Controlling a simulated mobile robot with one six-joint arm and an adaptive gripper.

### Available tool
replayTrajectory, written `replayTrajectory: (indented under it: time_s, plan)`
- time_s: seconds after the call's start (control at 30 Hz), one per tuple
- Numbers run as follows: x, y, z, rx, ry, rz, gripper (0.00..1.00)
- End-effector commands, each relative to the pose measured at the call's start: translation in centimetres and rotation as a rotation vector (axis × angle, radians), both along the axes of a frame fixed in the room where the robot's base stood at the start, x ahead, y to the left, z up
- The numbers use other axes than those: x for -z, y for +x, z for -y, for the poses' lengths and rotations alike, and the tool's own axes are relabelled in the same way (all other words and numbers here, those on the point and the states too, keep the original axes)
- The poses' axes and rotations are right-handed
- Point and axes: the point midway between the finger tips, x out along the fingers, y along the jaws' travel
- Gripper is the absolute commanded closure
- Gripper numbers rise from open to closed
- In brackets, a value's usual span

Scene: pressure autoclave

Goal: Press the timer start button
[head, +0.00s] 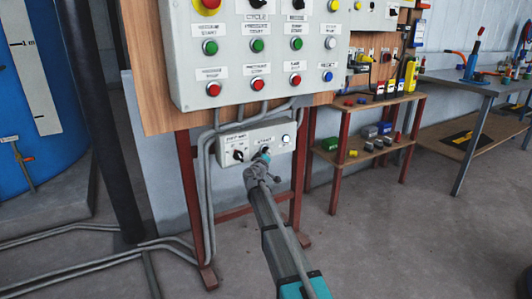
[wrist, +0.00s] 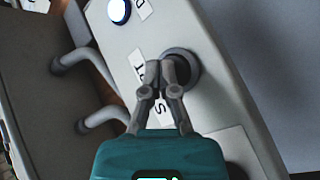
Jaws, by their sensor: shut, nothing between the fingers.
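A small pale control box (head: 228,140) hangs below the large panel in the head view. It carries a black knob at its left, a label that seems to read START in the middle, and a lit white-blue lamp (head: 286,138) at its right. My gripper (head: 265,155) is in front of the box under that label and hides most of what is there. In the wrist view, my gripper (wrist: 168,68) is shut and empty, its tips over a dark round button (wrist: 188,68) beside the label. I cannot tell whether the tips touch it. The box face (wrist: 215,90) surrounds it.
The large panel (head: 225,103) with several coloured buttons is just above my gripper. Grey conduits (head: 205,185) and red frame legs (head: 190,185) stand close by. A shelf (head: 345,157) with small items is at the right. A blue tank (head: 40,140) stands at the far left.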

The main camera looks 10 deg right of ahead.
Motion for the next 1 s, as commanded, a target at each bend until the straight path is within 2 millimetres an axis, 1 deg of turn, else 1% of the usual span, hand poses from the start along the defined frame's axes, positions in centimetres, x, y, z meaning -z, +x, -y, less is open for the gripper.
replayTrajectory:
  time_s: [0.33, 0.67, 1.0]
  plan:
    - [0.0, 0.4, -0.2, -0.001, 0.0, 0.0, 1.0]
    - [0.0, 0.3, -0.1, -0.001, 0.0, 0.0, 1.0]
    - [0.0, -0.9, 0.3, 0.0, 0.0, 0.0, 1.0]
